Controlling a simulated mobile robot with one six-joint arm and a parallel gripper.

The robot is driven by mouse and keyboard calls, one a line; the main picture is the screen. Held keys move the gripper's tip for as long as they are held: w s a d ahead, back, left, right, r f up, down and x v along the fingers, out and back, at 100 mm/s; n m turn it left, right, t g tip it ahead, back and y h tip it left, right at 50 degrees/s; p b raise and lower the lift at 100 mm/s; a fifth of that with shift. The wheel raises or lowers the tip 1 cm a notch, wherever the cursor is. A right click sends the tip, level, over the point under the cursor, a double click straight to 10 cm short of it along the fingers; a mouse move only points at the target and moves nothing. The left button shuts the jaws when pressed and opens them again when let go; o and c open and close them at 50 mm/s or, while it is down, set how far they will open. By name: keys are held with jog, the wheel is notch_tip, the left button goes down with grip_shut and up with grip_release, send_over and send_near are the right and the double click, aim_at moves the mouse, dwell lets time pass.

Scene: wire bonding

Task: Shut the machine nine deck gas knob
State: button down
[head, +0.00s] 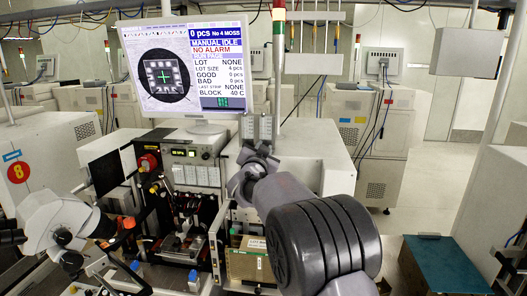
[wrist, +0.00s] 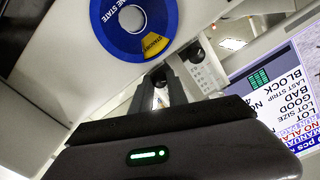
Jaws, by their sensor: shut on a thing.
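My gripper (wrist: 168,88) reaches up to a white machine face in the wrist view. Its two dark fingers are closed around a small dark part (wrist: 158,73) at their tips, which looks like the gas knob but is mostly hidden by the fingers. I cannot read its turn position. In the head view my gripper (head: 257,150) is beside a grey perforated plate (head: 256,127), right of the control panel; the knob cannot be made out there. A blue round machine state sign (wrist: 112,12) with a yellow standby field is close to the fingers in the wrist view.
A monitor (head: 188,66) reading manual idle and no alarm stands above the machine's panel (head: 194,153). Open machine works lie below it. A red number eight sign (head: 18,172) is at left. A teal-topped box (head: 447,264) stands at lower right, with open floor (head: 405,200) behind it.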

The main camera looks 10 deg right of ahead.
jog(key=c, duration=1.6)
grip_release()
jog(key=shift+o, duration=0.2)
jog(key=shift+s, duration=0.1)
